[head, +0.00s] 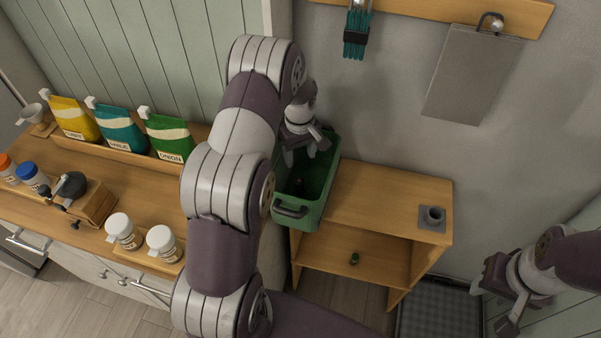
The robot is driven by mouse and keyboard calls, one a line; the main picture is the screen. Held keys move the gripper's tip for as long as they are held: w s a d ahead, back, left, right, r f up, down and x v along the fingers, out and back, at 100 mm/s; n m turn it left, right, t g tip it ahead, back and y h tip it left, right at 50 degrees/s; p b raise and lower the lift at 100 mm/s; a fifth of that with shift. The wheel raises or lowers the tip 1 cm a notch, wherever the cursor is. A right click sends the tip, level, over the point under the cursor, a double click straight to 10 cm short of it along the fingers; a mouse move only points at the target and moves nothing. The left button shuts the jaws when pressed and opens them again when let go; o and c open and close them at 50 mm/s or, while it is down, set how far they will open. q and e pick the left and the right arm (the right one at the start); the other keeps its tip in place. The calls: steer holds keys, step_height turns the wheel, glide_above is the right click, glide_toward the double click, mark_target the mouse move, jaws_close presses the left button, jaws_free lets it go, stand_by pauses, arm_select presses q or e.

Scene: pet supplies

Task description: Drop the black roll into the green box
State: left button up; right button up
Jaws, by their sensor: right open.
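The green box (313,217) stands at the left end of the wooden shelf unit, with a dark handle on its near side. My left gripper (304,156) is over the box's far part, pointing down, with its fingers apart and nothing visible between them. A small dark object (299,182) lies inside the box below the gripper; it may be the black roll, but it is too shadowed to be sure. My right gripper (496,306) is open and empty at the lower right.
A grey board (472,75) hangs on the wall.

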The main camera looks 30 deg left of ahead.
arm_select(q)
step_height(320, 180, up, 13)
steer(key=shift+f, duration=0.2)
stand_by(0.5)
